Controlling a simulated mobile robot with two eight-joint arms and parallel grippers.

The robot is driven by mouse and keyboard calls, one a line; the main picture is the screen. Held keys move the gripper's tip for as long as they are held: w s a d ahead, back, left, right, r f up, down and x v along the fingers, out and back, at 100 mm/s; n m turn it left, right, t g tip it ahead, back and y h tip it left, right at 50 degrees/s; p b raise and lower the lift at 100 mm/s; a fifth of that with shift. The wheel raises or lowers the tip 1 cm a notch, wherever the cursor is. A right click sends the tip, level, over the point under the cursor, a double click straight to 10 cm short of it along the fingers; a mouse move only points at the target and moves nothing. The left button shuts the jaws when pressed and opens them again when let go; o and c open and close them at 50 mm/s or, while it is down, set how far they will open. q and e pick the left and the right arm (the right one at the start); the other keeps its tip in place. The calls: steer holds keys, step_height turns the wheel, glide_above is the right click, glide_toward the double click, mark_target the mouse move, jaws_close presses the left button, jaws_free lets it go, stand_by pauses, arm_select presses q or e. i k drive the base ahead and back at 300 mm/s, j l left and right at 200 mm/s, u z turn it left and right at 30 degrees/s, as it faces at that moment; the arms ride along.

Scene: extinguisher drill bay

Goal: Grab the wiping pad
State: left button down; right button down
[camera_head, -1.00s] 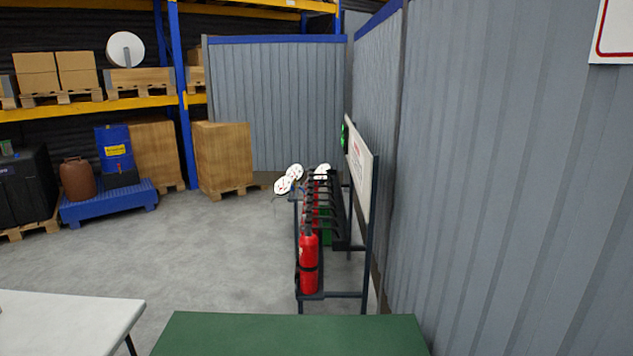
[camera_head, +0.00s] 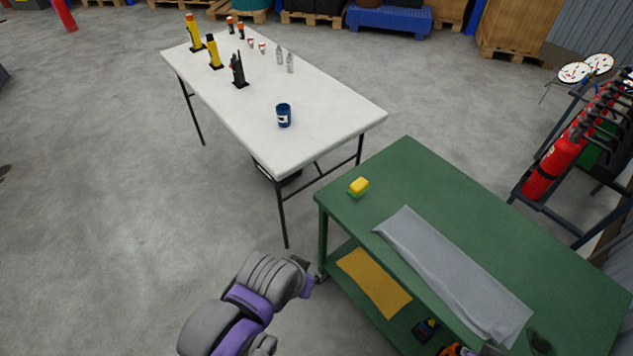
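A small yellow and green sponge-like pad (camera_head: 358,187) lies on the near left corner of the green workbench (camera_head: 412,160). It looks like the wiping pad. My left arm comes in from the bottom, and its gripper end (camera_head: 304,279) is beside the bench's left side, below the pad in the picture and apart from it. Its fingers are too unclear to tell open from shut. My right gripper is not recognisable in view.
A grey cloth (camera_head: 450,270) lies on the bench, with a yellow cloth (camera_head: 374,282) on its lower shelf. A white table (camera_head: 325,100) behind holds a blue mug (camera_head: 284,115), bottles and other items. An extinguisher rack (camera_head: 560,165) stands right. Floor at left is clear.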

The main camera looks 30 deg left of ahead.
mark_target(359, 187)
steer(key=u, duration=0.6)
steer(key=i+j+z, duration=0.1)
steer(key=i, duration=0.4)
steer(key=i+j+z, duration=0.1)
steer(key=i, duration=0.35)
steer(key=j, duration=0.1)
